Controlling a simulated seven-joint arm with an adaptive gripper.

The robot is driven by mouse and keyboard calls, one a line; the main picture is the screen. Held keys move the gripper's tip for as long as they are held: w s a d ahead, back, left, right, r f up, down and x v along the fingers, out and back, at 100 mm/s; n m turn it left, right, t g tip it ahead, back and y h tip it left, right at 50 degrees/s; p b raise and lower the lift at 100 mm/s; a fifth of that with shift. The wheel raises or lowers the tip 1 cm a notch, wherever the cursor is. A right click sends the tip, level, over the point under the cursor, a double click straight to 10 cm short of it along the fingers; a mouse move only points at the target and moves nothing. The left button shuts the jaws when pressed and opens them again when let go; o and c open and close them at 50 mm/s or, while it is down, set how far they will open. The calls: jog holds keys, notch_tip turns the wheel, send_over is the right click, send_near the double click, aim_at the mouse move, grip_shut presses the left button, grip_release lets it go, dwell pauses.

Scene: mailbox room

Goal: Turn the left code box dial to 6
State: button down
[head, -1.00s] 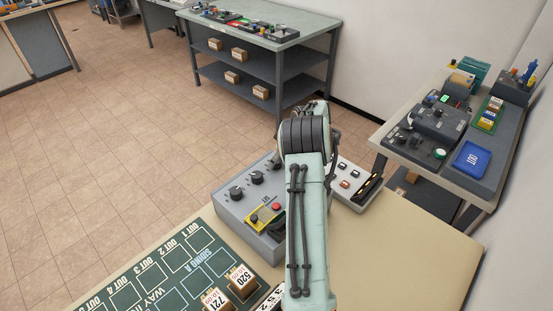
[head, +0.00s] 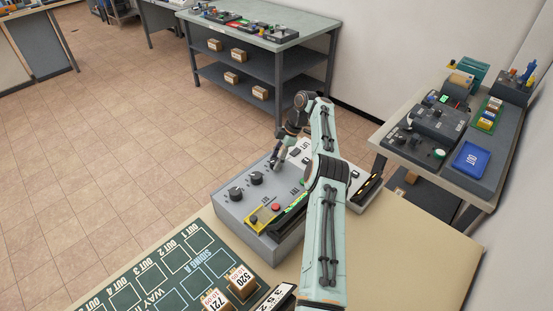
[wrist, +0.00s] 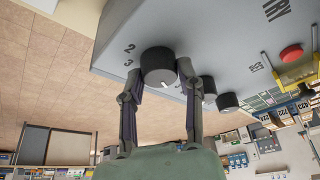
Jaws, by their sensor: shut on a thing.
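The grey code box (head: 232,213) stands on the table in the head view, with dark round dials on its top. The nearest dial (head: 236,194) and the middle dial (head: 257,178) are uncovered. My gripper (head: 277,163) is at the far right end of the row, largely hiding the dial there. In the wrist view, my gripper (wrist: 160,78) has one finger on each side of a black dial (wrist: 158,64) and is shut on it. A white mark shows on its edge, and the printed numbers 2 and 3 are beside it. Which number it points to cannot be told.
In the wrist view, two more dials stand to the right, the closer one (wrist: 208,88) beside my finger. A red button (head: 276,207) on a yellow plate sits on the box. A green board (head: 150,282) with numbered blocks lies in front. The tan tabletop (head: 420,245) at right is clear.

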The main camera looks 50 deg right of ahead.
jog(key=shift+f+n, duration=0.1)
jog(key=shift+n, duration=0.5)
jog(key=shift+g, duration=0.3)
jog(key=c, duration=0.7)
grip_release()
